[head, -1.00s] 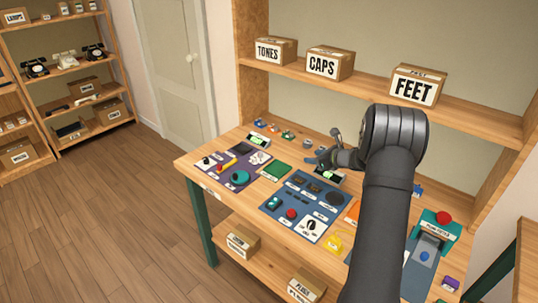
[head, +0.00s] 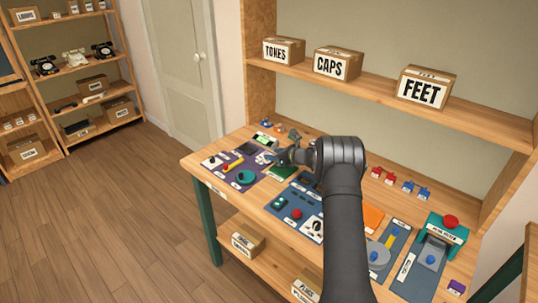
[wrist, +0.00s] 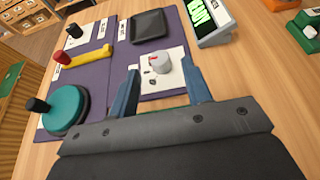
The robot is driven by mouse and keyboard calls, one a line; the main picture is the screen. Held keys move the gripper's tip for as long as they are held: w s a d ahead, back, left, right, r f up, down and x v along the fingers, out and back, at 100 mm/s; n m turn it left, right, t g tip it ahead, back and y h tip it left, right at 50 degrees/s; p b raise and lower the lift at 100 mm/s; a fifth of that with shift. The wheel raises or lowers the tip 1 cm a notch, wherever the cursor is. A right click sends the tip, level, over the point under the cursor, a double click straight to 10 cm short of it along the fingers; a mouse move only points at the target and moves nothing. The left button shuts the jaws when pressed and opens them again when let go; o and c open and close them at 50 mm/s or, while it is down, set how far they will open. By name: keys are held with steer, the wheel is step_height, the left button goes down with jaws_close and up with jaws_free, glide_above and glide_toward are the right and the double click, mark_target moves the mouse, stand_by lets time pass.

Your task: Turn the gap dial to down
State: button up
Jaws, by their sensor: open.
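A grey round dial (wrist: 159,64) with a red mark sits on a white plate (wrist: 168,82) on the purple panel. I take it for the gap dial, though I cannot read its label. In the wrist view my gripper (wrist: 161,70) is open, with its two blue fingers on the left and right of the view and the dial seen between and beyond the tips. I see no contact with the dial. In the head view my gripper (head: 278,155) is over the right part of the purple panel (head: 220,172), partly hiding the plate.
A green-lit display (wrist: 206,20) is just beyond the panel. A blue panel (head: 290,208) lies to the right.

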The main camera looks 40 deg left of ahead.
mark_target(267, 153)
steer(key=shift+x, duration=1.7)
steer(key=shift+d, duration=0.1)
jaws_close()
steer(key=shift+s+r+m+t, duration=0.1)
steer(key=shift+s+m+t, duration=0.1)
steer(key=shift+m+t, duration=0.8)
steer(key=shift+m+t+h, duration=0.5)
steer(key=shift+m+t, duration=0.6)
steer(key=shift+t, duration=0.6)
jaws_free()
